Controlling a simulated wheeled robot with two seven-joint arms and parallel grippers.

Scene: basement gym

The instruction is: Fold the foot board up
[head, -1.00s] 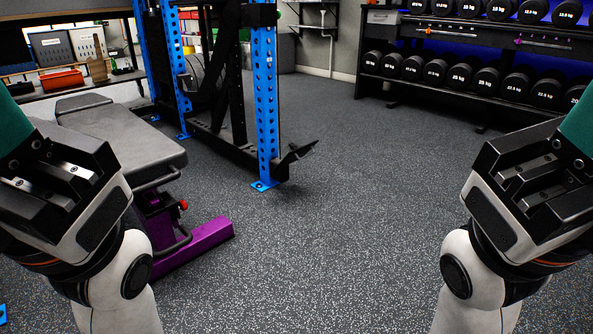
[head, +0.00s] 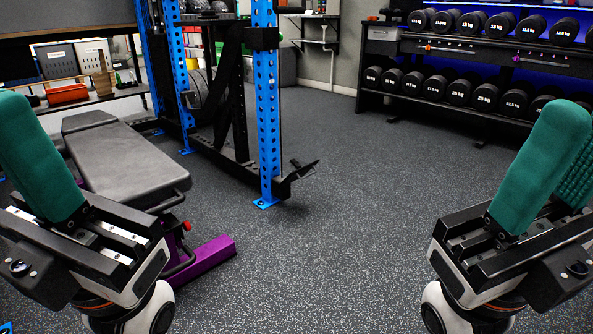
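The foot board (head: 301,171) appears to be the small black plate at the front foot of the blue-posted rack, tilted up at an angle just above the floor. It stands apart from both grippers, and its hinge is too small to make out. My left gripper (head: 38,150) is at the left edge with one teal finger showing; its other finger is not seen. My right gripper (head: 562,150) is at the right edge with two teal fingers, a ribbed inner pad showing between them. It looks open and empty.
A grey padded bench (head: 125,160) with a purple foot (head: 205,262) stands at the left, near my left gripper. The blue rack post (head: 267,110) rises beside the foot board. A dumbbell rack (head: 445,118) stands back right. The middle floor is clear.

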